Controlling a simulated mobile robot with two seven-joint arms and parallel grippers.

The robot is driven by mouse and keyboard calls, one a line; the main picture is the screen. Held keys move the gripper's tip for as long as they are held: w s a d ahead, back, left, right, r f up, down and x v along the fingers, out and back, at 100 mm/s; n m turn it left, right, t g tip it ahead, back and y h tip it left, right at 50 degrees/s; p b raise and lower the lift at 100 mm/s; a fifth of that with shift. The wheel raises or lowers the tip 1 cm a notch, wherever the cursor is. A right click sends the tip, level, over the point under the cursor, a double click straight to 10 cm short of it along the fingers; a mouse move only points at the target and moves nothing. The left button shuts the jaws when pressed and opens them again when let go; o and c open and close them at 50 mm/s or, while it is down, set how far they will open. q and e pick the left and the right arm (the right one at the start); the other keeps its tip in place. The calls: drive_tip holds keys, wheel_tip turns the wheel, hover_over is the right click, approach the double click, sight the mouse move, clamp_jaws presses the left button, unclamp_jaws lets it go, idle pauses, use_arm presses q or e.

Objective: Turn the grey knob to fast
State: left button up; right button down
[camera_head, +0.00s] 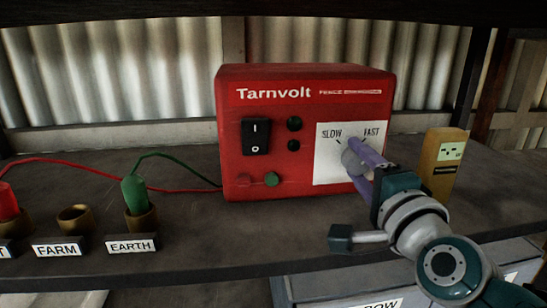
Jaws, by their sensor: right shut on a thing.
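The grey knob (351,162) sits on a white panel (325,170) marked SLOW on the left and FAST on the right. The panel is on the front of a red Tarnvolt fence box (300,90). My right gripper (357,155) is shut on the knob, its purple fingers reaching in from the lower right. The fingers cover part of the knob, so I cannot tell exactly where it points. My left gripper is not in view.
A black rocker switch (255,137) is on the box's left side. A yellow tester (445,165) stands right of my arm. A green plug (134,194) stands in the EARTH socket and a red plug (8,201) is at the far left. The FARM socket (75,217) is empty.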

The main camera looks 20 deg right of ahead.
drive_tip(key=shift+m, duration=0.6)
drive_tip(key=shift+c, duration=1.4)
unclamp_jaws()
drive_tip(key=v, duration=1)
drive_tip(key=shift+r, duration=0.15)
